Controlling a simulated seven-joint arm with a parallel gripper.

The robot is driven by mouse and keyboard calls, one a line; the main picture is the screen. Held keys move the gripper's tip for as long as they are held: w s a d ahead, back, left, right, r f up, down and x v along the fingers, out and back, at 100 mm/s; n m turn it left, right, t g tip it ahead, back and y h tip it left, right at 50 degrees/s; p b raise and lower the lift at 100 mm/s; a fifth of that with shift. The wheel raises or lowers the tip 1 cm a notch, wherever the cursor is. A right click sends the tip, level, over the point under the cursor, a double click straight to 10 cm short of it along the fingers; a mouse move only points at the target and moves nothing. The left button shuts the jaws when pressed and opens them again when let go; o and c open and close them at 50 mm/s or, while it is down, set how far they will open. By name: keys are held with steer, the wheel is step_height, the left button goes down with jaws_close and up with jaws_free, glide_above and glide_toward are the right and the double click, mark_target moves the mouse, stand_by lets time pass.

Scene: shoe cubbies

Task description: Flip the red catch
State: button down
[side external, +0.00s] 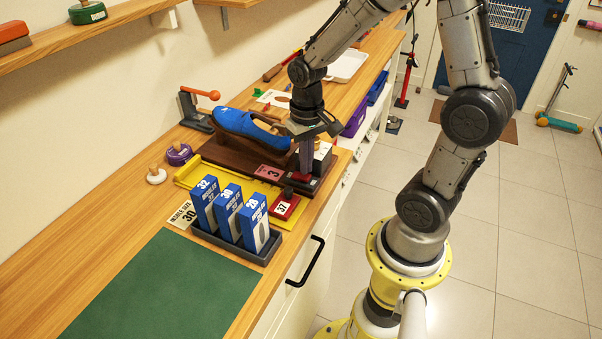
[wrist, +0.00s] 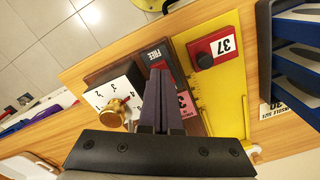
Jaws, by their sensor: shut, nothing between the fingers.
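The red catch (side external: 301,178) is a small red piece on a dark base at the front right end of the brown shoe board (side external: 215,153). In the wrist view a bit of red (wrist: 160,66) shows below a label reading FREE, just beyond my fingertips. My gripper (side external: 305,173) points down with its fingers shut and empty, its tips right at the red piece. It also shows in the wrist view (wrist: 158,75), where the fingers hide part of the catch. I cannot tell whether they touch it, or which way the catch lies.
A white numbered dial block with a brass knob (wrist: 115,106) stands beside the fingers. A red block marked 37 (side external: 285,206) sits on the yellow tray (side external: 186,180). A blue shoe (side external: 245,125) lies on the board. Blue insole boxes (side external: 229,213) stand nearer; the green mat (side external: 160,290) is clear.

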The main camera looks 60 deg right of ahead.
mark_target(306, 176)
steer(key=shift+f, duration=0.75)
stand_by(0.3)
steer(key=shift+r, duration=3.55)
steer(key=shift+a, duration=0.1)
steer(key=s+a+r+n+t, duration=0.5)
steer(key=s+a+r+n, duration=0.1)
steer(key=s+r, duration=0.3)
steer(key=shift+s+a+t, duration=0.3)
steer(key=shift+s+a, duration=0.3)
steer(key=shift+a, duration=0.05)
